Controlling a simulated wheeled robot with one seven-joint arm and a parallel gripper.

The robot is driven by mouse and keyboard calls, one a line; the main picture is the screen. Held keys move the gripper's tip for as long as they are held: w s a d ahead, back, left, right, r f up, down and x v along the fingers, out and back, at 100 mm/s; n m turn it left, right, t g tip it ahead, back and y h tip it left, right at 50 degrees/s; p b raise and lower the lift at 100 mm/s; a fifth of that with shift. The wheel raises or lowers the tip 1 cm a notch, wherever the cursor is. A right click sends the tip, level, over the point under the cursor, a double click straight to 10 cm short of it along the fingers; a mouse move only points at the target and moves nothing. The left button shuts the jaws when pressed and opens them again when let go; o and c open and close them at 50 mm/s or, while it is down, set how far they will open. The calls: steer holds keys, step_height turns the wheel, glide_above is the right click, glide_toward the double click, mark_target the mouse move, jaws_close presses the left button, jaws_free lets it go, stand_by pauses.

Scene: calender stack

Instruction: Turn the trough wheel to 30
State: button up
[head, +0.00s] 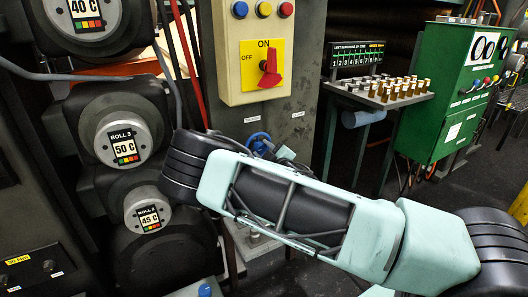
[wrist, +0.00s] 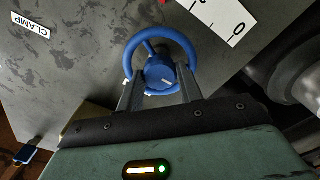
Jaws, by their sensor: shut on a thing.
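The trough wheel (wrist: 160,74) is a blue ring with a hub, a crank knob and a small pale mark on the hub. It sits on a grey panel in the wrist view. In the head view the wheel (head: 258,139) shows only partly behind my arm. My gripper (wrist: 158,88) is shut on the wheel, one finger on each side of its lower part. A white plate (wrist: 222,18) with a large 0 lies up and right of the wheel, cut off by the frame edge. The wheel's setting cannot be read.
A CLAMP label (wrist: 30,26) is left of the wheel. A yellow switch box with a red knob (head: 269,68) hangs above it. Roll gauges (head: 123,142) stand at the left. A shelf of brass-coloured pegs (head: 385,88) and a green cabinet (head: 455,85) are at the right.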

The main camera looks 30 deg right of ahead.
steer(key=o, duration=1)
steer(key=s+p, duration=0.2)
steer(key=s, duration=1.5)
steer(key=shift+s+p, duration=0.2)
steer(key=shift+p, duration=0.1)
